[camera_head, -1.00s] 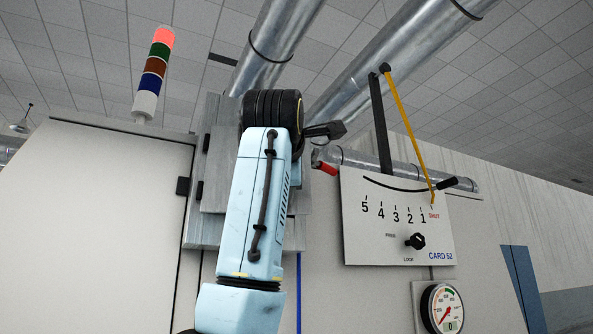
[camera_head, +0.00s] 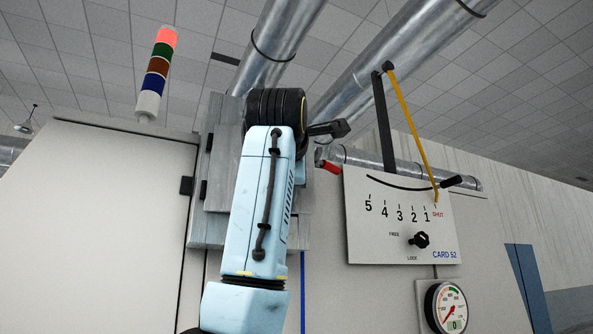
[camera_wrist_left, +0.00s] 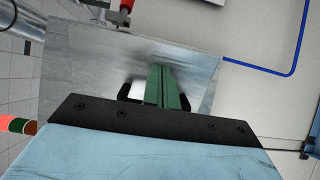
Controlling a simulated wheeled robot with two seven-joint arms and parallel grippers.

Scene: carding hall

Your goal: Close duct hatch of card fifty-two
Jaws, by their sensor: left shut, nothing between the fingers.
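The duct hatch is a grey metal plate assembly (camera_head: 225,165) on the machine front, partly hidden behind my left arm in the head view. In the left wrist view the metal plate (camera_wrist_left: 85,65) fills the space behind my left gripper (camera_wrist_left: 162,72). Its green fingers are shut together, with nothing between them, and point at the plate. I cannot tell whether they touch it. A panel marked CARD 52 (camera_head: 375,240) carries a scale from 5 to SHUT. The yellow pointer (camera_head: 412,125) ends by SHUT. A black knob (camera_head: 419,240) sits between FREE and LOCK. My right gripper is out of view.
A red handle (camera_head: 328,168) is right of the plates; it also shows in the left wrist view (camera_wrist_left: 126,8). A black bar (camera_head: 383,125) stands above the panel. A gauge (camera_head: 446,306) is below. Metal ducts (camera_head: 400,60) and a signal light (camera_head: 154,75) are above.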

